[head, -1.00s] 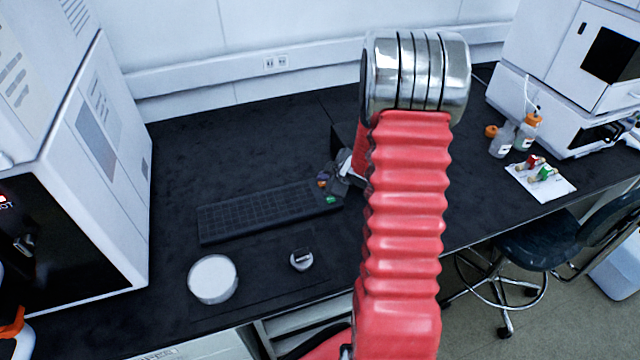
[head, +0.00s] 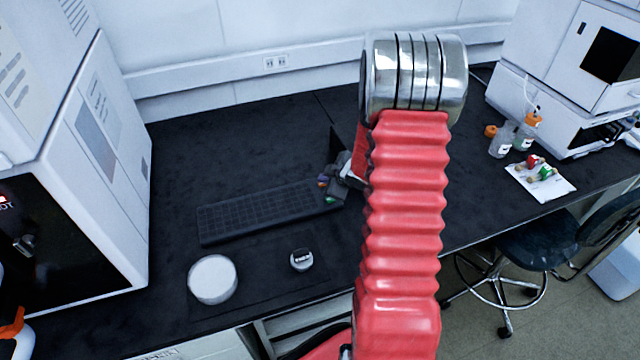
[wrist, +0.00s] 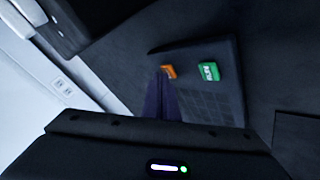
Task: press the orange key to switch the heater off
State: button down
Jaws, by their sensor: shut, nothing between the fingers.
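The dark keyboard (head: 265,210) lies on the black bench left of my arm. Its right end carries the coloured keys. In the wrist view, the orange key (wrist: 169,72) sits near the keyboard's edge, with the green key (wrist: 209,72) to its right. The green key also shows in the head view (head: 331,199). My gripper (wrist: 161,76) is shut and empty, its tips just left of the orange key and overlapping its edge in the picture. I cannot tell whether they touch it. In the head view my gripper largely hides the orange key.
A white round dish (head: 212,279) and a small round dial (head: 301,260) lie in front of the keyboard. A white instrument (head: 95,190) stands at the left. Bottles (head: 502,140) and a white card with vials (head: 540,182) are at the right. The bench behind the keyboard is clear.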

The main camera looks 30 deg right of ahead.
jog(key=shift+r, duration=0.1)
dwell(0.6)
jog(key=shift+r, duration=0.35)
jog(key=shift+r, duration=0.1)
notch_tip(320, 180, up, 6)
jog(key=shift+f, duration=0.1)
dwell(0.8)
dwell(0.4)
